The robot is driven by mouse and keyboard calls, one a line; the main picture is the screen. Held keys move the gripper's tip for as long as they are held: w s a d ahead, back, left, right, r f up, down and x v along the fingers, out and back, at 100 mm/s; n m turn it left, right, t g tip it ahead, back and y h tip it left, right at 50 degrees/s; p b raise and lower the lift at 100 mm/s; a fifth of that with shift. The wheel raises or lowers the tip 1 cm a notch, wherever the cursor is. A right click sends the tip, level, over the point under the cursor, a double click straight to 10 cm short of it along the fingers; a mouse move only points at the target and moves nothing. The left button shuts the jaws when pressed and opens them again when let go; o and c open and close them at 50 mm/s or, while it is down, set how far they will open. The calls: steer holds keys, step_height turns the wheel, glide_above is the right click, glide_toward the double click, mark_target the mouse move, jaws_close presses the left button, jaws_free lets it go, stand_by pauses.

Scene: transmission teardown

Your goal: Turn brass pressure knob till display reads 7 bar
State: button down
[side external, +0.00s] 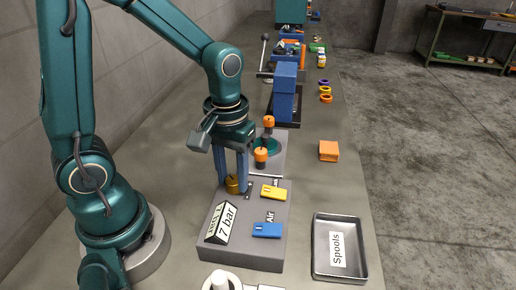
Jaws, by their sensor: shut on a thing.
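The brass pressure knob (233,185) stands upright at the back left of a grey box-shaped panel (245,258). My gripper (231,180) points straight down over it, with its blue fingers shut on the knob from both sides. The fingers hide part of the knob's sides.
A yellow block (273,193) and a blue block (266,230) lie on the panel, right of the knob. A metal tray (320,270) labelled "Spools" and an orange block (329,151) are further right. Orange-capped parts (261,157) stand close behind my gripper.

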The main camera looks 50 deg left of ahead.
mark_target(233, 181)
stand_by(0.3)
steer(key=shift+c, duration=2.3)
jaws_free()
steer(key=shift+r, duration=0.1)
steer(key=shift+r, duration=2.45)
